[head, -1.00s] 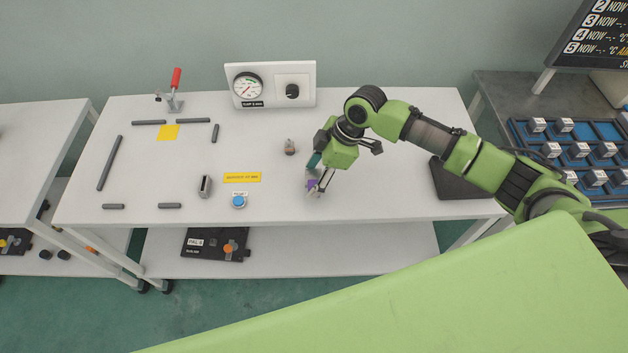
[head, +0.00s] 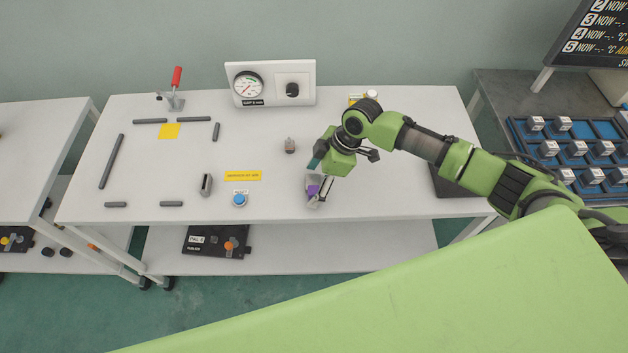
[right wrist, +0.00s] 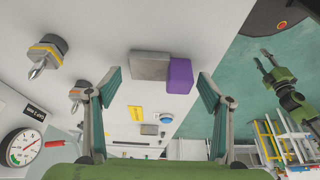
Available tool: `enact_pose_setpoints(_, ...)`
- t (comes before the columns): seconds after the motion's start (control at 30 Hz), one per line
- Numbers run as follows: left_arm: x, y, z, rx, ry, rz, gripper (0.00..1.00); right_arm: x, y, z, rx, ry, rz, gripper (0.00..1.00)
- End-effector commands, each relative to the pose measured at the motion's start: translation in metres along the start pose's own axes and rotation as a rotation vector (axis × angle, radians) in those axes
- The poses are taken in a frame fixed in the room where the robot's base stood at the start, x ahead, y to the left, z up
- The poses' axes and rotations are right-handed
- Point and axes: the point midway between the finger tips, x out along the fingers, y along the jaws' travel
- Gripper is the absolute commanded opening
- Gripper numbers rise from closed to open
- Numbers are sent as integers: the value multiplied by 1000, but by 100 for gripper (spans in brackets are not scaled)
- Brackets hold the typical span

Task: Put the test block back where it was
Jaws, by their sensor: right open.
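A block with a grey part (right wrist: 150,66) and a purple part (right wrist: 180,76) lies on the white table. I cannot tell whether these are one piece or two touching. In the head view its purple part (head: 313,190) shows near the table's front edge, partly hidden by my right gripper (head: 319,181). In the right wrist view my right gripper (right wrist: 160,76) is open, with its teal fingers apart and the block seen between and beyond their tips.
A blue button (head: 239,200), yellow label (head: 242,176), slotted grey block (head: 206,184) and cone-tipped part (head: 290,145) stand to the left. A gauge panel (head: 270,84) is at the back. A dark plate (head: 455,180) lies at the right.

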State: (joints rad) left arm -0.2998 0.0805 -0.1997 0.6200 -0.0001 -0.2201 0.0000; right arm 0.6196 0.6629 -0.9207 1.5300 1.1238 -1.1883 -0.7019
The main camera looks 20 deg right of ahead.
Motion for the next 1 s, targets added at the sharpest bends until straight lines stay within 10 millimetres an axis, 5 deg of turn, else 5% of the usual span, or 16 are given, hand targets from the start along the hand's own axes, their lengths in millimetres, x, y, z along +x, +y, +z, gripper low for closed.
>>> enact_pose_setpoints(0.17, 3, 0, 0, 1, 0, 0, 34, -15, 2, -1, -1, 1, 4, 73)
enact_pose_setpoints(0.63, 22, 1, 2, 1, 1, 1, 34, -107, 1, -1, -1, 2, 3, 73)
enact_pose_setpoints(1.0, 24, 1, 2, 1, 1, 1, 34, -123, 0, -1, 0, 1, 0, 73)
